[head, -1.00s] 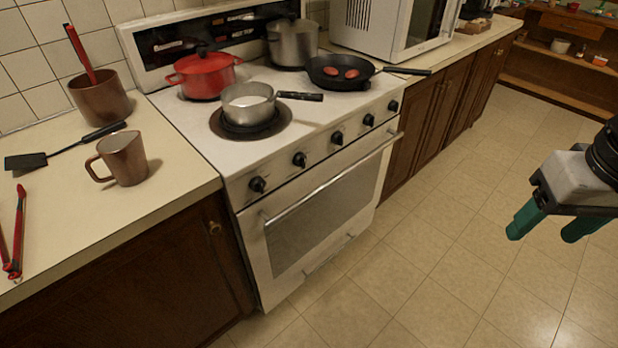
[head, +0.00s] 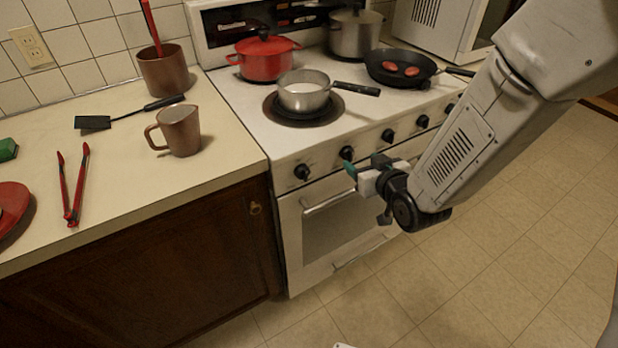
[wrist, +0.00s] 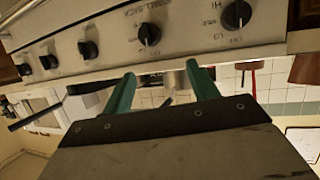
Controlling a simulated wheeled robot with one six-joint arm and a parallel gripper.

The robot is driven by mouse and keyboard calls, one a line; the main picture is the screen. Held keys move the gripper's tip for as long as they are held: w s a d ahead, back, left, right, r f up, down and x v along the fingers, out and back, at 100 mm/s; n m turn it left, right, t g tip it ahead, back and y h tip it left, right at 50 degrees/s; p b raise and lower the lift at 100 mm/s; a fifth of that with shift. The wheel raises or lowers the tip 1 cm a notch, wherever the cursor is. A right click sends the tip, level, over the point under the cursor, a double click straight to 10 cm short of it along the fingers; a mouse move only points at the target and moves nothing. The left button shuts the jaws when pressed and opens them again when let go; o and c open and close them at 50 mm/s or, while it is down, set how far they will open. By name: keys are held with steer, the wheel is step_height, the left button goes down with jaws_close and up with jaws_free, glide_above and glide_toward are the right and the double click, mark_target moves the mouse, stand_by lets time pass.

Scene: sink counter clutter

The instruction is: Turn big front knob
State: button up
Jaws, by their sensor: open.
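The white stove (head: 262,136) has a row of several black knobs on its front panel. In the head view the leftmost knob (head: 302,171) and the second knob (head: 346,153) are nearest my gripper (head: 364,166). My gripper is open and empty, just in front of the panel, its green fingers close to the second knob. In the wrist view the picture is upside down; my fingers (wrist: 161,70) point at the panel, apart from the second knob (wrist: 149,34) and the leftmost knob (wrist: 237,14). I cannot tell which is the big front knob.
The oven handle (head: 330,203) runs below the knobs, partly behind my gripper. A saucepan (head: 304,96), red pot (head: 264,58) and skillet (head: 400,82) stand on the stove. A brown mug (head: 180,132) and red tongs (head: 66,192) are on the left counter. The floor in front is clear.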

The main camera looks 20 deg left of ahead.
mark_target(307, 177)
steer(key=s+a+f+n+y, duration=0.2)
steer(key=s+a+f+y, duration=0.3)
steer(key=s+a+f, duration=0.2)
steer(key=x, duration=0.5)
steer(key=r+x, duration=0.1)
steer(key=x, duration=0.1)
steer(key=shift+a+f, duration=0.1)
steer(key=shift+a, duration=0.3)
steer(key=c, duration=1)
